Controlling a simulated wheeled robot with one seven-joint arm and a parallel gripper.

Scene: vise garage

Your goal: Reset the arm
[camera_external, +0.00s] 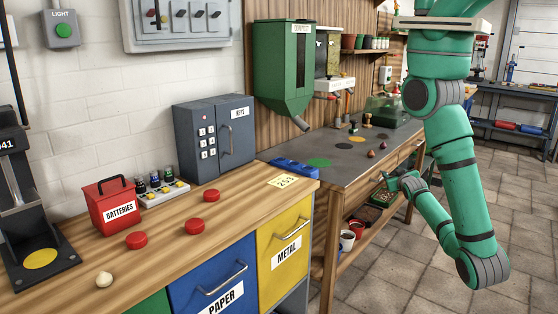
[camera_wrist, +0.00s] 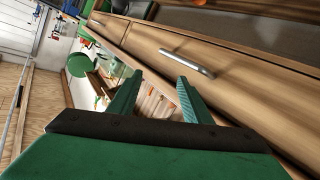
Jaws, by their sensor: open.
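My green arm hangs down at the right in the external view, bent at the elbow. My gripper (camera_external: 405,183) is at the end of the folded forearm, in front of the grey-topped workbench (camera_external: 345,155) and level with the space below its top. In the wrist view my gripper (camera_wrist: 158,98) shows two green fingers spread apart with nothing between them. A wooden drawer front with a metal handle (camera_wrist: 187,63) lies close beyond and to the right of the fingers in that view.
A wooden counter (camera_external: 75,275) at the left carries a red batteries box (camera_external: 115,208), a grey keys safe (camera_external: 215,135) and several red discs. A lower shelf (camera_external: 365,232) with pots is under the workbench. The tiled floor (camera_external: 400,285) at the right is clear.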

